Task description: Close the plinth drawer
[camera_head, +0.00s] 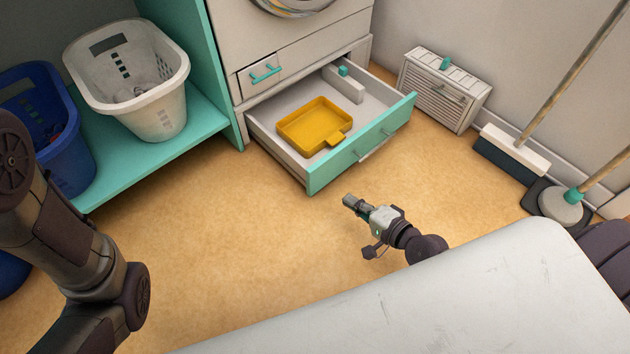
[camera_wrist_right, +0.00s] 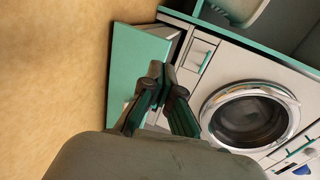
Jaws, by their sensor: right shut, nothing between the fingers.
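The plinth drawer (camera_head: 357,148) is pulled out below the washing machine, with a teal front and a pale bar handle (camera_head: 377,146). Inside it lie a yellow tray (camera_head: 315,124) and a small white block-like part with a teal knob (camera_head: 344,80). My right gripper (camera_head: 350,201) is shut and empty, low in front of the drawer front and apart from it. In the right wrist view the fingers (camera_wrist_right: 164,82) show before the teal drawer front (camera_wrist_right: 136,75). My left arm shows at the left, but its gripper is out of view.
A washing machine (camera_wrist_right: 250,118) stands above the drawer. A teal shelf (camera_head: 165,150) holds a white basket (camera_head: 160,112) and a blue basket (camera_head: 60,155). A louvred box (camera_head: 440,90), a broom (camera_head: 510,152) and a mop-like tool (camera_head: 562,205) stand right. Floor before the drawer is clear.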

